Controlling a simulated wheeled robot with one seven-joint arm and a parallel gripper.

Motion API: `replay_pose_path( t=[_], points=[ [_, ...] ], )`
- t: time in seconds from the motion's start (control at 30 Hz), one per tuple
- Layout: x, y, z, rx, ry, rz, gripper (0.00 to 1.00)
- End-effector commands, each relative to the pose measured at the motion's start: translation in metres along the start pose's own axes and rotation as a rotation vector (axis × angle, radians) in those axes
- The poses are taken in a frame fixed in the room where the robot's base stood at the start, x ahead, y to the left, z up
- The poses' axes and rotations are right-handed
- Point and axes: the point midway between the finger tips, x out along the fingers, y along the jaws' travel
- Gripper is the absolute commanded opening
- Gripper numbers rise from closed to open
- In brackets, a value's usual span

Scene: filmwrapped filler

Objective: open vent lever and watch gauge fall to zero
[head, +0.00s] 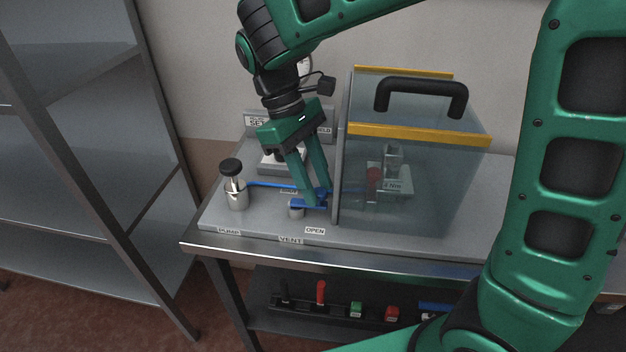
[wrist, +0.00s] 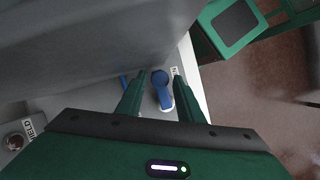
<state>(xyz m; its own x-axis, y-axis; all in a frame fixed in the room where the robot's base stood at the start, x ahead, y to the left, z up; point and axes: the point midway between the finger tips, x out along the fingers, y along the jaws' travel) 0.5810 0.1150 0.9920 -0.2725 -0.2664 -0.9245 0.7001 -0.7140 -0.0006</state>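The blue vent lever (head: 308,204) sits on a short metal post behind the VENT label (head: 290,240). Its handle points right, toward the clear box; an OPEN label (head: 315,230) lies in front of it. My gripper (head: 317,198) reaches down over the handle. In the wrist view, the lever (wrist: 161,88) shows between the two fingers of my gripper (wrist: 160,73), with gaps on both sides, so the gripper is open. A pale round face (head: 304,66), perhaps the gauge, is mostly hidden behind my arm; no reading is legible.
A clear box (head: 420,190) with yellow edges and a black handle (head: 420,90) stands close right of my gripper. A metal pump with a black knob (head: 232,168) stands left. A blue hose (head: 270,185) runs between them. Metal shelving (head: 95,190) stands far left.

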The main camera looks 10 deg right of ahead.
Motion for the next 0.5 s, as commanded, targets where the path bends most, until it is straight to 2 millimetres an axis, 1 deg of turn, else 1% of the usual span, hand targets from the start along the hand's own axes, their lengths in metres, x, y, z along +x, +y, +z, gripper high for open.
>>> replay_pose_path(
  t=[0.33,0.5],
  points=[
    [0.000,0.000,0.001,0.002,-0.002,0.000,0.41],
    [-0.011,0.000,0.002,0.003,0.000,0.001,0.41]
  ],
)
